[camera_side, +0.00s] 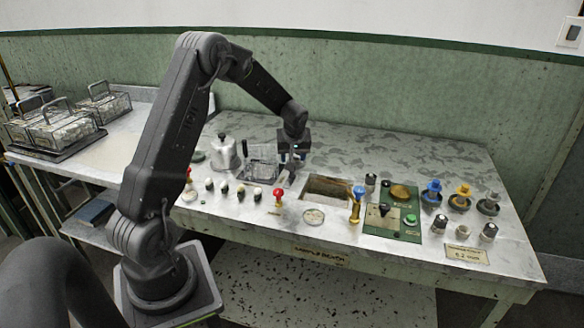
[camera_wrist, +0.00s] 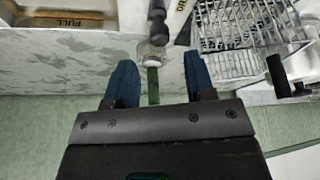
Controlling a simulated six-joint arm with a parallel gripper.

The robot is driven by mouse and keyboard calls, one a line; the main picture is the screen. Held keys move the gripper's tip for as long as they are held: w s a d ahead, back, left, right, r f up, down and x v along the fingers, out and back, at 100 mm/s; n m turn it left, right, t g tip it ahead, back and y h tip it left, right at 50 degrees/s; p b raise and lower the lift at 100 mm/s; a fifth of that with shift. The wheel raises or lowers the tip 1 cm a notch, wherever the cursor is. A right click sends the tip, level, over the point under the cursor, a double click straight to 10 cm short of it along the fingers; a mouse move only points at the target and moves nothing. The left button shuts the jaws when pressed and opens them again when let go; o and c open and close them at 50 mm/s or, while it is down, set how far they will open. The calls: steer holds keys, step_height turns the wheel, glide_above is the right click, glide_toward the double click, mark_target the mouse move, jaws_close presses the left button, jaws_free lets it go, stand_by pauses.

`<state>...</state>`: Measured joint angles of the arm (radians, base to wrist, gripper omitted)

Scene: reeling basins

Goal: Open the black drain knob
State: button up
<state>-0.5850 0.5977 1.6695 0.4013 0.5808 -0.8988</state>
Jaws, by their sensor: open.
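In the wrist view a black knob or handle (camera_wrist: 157,22) stands on a pale metal fitting between the basin and a wire basket; I take it for the drain knob. It lies ahead of the fingertips, roughly in line with the gap. In the side view a small dark piece (camera_side: 291,180) just below my gripper seems to be the same part, partly hidden. My gripper (camera_side: 292,158) is above the bench, left of the basin (camera_side: 328,188).
The wire basket (camera_side: 262,170) is close on the gripper's left, with a black upright handle (camera_wrist: 278,76) near it. A red-topped knob (camera_side: 278,196) and a blue-topped tap (camera_side: 358,192) stand toward the front edge. A green panel (camera_side: 392,222) is farther right.

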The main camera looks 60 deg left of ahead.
steer(key=x, duration=0.6)
steer(key=shift+a+f, duration=0.1)
steer(key=shift+f, duration=0.1)
jaws_close()
stand_by(0.3)
